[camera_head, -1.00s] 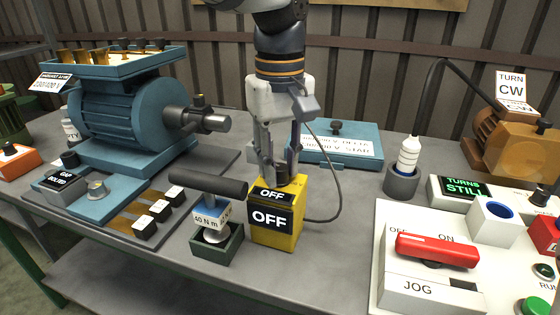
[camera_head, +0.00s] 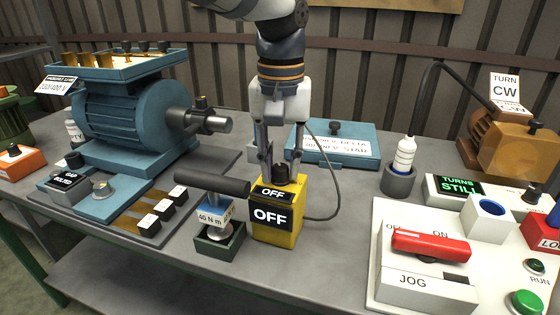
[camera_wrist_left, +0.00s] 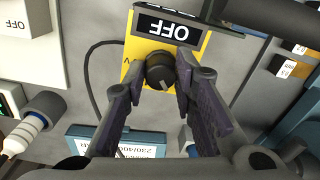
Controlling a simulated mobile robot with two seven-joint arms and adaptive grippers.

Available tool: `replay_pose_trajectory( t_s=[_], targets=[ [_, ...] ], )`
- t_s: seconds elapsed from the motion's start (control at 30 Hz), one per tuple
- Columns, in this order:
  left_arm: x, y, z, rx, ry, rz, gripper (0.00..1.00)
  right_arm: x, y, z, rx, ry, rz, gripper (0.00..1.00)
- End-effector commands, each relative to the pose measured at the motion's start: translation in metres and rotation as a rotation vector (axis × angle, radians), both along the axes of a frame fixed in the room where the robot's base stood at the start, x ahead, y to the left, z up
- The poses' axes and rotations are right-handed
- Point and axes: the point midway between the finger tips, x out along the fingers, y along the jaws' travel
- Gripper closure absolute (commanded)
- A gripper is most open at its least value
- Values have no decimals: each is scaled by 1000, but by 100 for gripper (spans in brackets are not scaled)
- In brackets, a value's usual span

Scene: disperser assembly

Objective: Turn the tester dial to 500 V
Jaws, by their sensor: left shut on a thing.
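The tester is a yellow box (camera_head: 289,236) on the bench, with black labels reading OFF on its top and front. Its black dial (camera_head: 281,174) stands on the top. The dial with its light pointer mark also shows in the left wrist view (camera_wrist_left: 160,72). My left gripper (camera_head: 281,164) points down over the box, one finger on each side of the dial, shut on it. Its fingers also show in the left wrist view (camera_wrist_left: 160,82). My right gripper is not in view.
A torque tool (camera_head: 216,215) marked 40 N m stands close left of the tester. A cable loops behind the tester on its right. A blue case (camera_head: 350,158) lies behind, a white bottle (camera_head: 405,155) stands right, and a switch panel (camera_head: 385,285) is at front right.

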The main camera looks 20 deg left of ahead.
Motion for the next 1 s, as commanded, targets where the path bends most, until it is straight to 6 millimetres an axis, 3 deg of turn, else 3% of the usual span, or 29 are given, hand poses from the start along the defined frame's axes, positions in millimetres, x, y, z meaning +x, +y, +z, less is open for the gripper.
replay_pose_trajectory(
  t_s=[0.5,1.0],
  targets=[
    [0,0,-1,-1,1,-449,100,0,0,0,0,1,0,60],
    [1,0,-1,0,0,-658,100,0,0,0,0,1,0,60]
  ],
)
